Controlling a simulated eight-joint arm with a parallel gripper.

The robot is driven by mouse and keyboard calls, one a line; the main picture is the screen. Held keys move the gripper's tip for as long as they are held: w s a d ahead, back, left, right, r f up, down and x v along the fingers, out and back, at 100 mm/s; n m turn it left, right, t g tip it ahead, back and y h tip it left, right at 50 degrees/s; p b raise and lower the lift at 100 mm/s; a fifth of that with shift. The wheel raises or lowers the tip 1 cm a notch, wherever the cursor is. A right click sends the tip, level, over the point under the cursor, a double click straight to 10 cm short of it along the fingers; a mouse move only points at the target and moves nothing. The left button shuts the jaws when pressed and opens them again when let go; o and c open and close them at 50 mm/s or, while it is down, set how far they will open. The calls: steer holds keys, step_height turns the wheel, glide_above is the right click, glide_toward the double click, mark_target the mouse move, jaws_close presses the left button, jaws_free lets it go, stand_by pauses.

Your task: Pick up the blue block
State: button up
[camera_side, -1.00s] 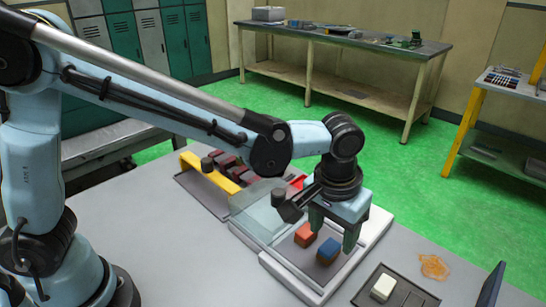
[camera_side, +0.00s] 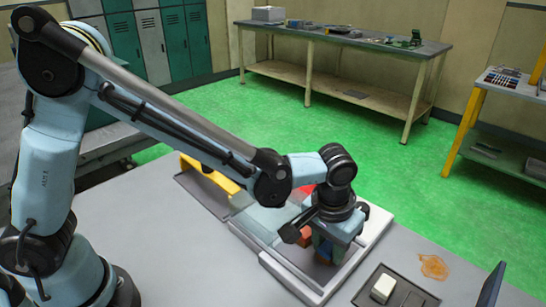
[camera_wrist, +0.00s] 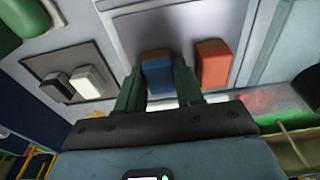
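The blue block (camera_wrist: 157,76) sits between the two green fingers of my gripper (camera_wrist: 158,85) in the wrist view. The fingers flank it closely on both sides, but I cannot tell whether they press on it. In the side view my gripper (camera_side: 326,246) is down at block height, and its fingers and palm mostly hide the blue block. The block still appears to rest on the surface.
An orange-red block (camera_wrist: 213,66) stands close beside the right finger in the wrist view. Both blocks are within a pale raised-edge tray (camera_side: 290,280). A dark plate with a white piece (camera_side: 383,288) lies to the right, near an orange stain (camera_side: 433,267).

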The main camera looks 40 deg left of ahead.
steer(key=c, duration=0.3)
steer(key=shift+c, duration=0.2)
